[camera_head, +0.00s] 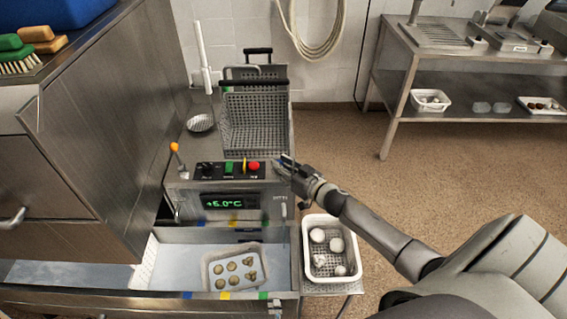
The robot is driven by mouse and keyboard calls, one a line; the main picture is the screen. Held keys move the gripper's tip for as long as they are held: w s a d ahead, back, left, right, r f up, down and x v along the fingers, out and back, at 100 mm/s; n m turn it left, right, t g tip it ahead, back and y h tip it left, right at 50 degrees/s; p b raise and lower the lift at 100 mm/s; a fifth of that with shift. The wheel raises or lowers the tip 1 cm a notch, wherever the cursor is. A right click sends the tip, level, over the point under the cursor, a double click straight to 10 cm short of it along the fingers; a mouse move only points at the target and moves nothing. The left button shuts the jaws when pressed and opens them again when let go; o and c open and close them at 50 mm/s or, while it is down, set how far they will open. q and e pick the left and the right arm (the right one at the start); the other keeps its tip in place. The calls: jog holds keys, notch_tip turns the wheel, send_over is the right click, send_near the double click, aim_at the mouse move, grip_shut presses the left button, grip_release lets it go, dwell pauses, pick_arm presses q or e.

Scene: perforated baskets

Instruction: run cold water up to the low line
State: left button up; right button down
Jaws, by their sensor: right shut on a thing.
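My right gripper (287,164) is at the right end of the control panel (215,171), shut on a small part with a blue tip, seemingly a lever and mostly hidden by the fingers. A lever with an orange knob (174,147) stands at the panel's left end. The display (230,199) reads +5.0°C. Below is a steel basin (276,262) with blue, yellow and green marks on its back wall and front rim. A pale tray (210,280) with several small round brownish pieces lies in it. I cannot tell the water level. My left gripper is out of view.
A white perforated basket (312,219) with several white round things stands right of the basin. Empty wire baskets (253,125) stand behind the panel. A steel cabinet (108,120) rises at the left. A steel table (440,65) is at the back right, with open floor before it.

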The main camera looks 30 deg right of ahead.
jog(key=shift+w+a+r, duration=0.25)
jog(key=shift+a+r, duration=0.05)
jog(key=shift+r, duration=0.2)
jog(key=shift+w+d+r, duration=0.1)
jog(key=shift+w+r, duration=0.05)
jog(key=shift+r, duration=0.1)
jog(key=shift+w+d+r+p, duration=0.2)
jog(key=shift+w+p, duration=0.15)
jog(key=shift+p, duration=0.2)
jog(key=shift+w+d, duration=0.1)
jog(key=shift+d, duration=0.05)
jog(key=c, duration=1.2)
grip_release()
jog(key=shift+f, duration=0.1)
jog(key=shift+o, duration=0.2)
jog(key=shift+s+f, duration=0.15)
jog(key=shift+s, duration=0.05)
